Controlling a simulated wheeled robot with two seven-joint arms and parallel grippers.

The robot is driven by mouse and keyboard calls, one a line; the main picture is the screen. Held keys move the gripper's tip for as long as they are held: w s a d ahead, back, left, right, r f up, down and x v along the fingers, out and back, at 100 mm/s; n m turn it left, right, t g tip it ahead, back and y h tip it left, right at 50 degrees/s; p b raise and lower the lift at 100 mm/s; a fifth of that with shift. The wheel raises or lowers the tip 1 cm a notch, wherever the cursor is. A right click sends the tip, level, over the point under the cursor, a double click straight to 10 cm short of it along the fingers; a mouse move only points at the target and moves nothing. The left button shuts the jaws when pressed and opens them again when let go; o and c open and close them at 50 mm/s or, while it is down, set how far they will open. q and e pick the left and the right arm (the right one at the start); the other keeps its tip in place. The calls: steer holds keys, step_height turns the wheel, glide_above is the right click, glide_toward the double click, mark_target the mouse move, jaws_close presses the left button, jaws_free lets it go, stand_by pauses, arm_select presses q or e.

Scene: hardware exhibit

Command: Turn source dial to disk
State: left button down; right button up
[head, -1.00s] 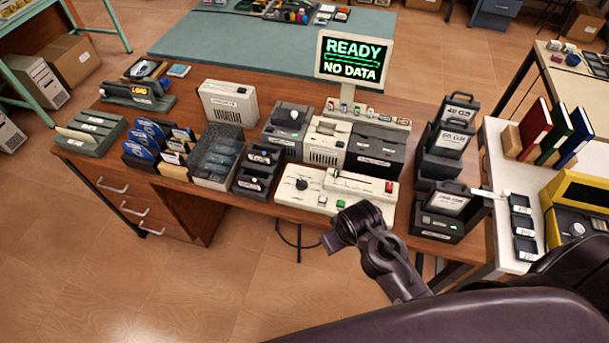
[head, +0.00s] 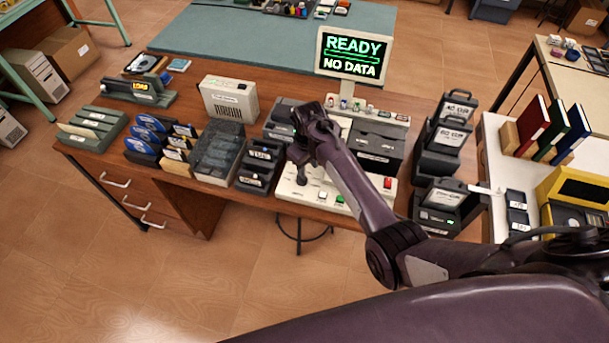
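The white control panel (head: 290,191) lies at the front edge of the wooden desk. It has a white button (head: 322,196), a green button (head: 340,199) and a red button (head: 388,183). My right arm reaches in from the lower right and crosses over the panel. My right gripper (head: 301,172) points down over the panel's left part, where the black dial is. The gripper covers the dial, so I cannot see its setting, whether the fingers touch it, or whether they are open. My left gripper is out of view.
A monitor (head: 354,55) behind the panel reads "READY" and "NO DATA". Dark drive boxes (head: 376,146) stand close behind the panel and a disk rack (head: 258,166) stands to its left. Cartridge holders (head: 440,145) stand to the right. The floor in front is clear.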

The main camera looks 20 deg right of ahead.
mark_target(305, 179)
steer(key=shift+w+a+r, duration=0.15)
steer(key=shift+w+a, duration=0.1)
steer(key=shift+w, duration=0.45)
steer(key=shift+f+b, duration=0.65)
steer(key=shift+b, duration=0.05)
step_height(305, 179, down, 7)
steer(key=b, duration=0.7)
steer(key=shift+r, duration=0.2)
steer(key=shift+r, duration=0.1)
steer(key=shift+c, duration=0.2)
jaws_close()
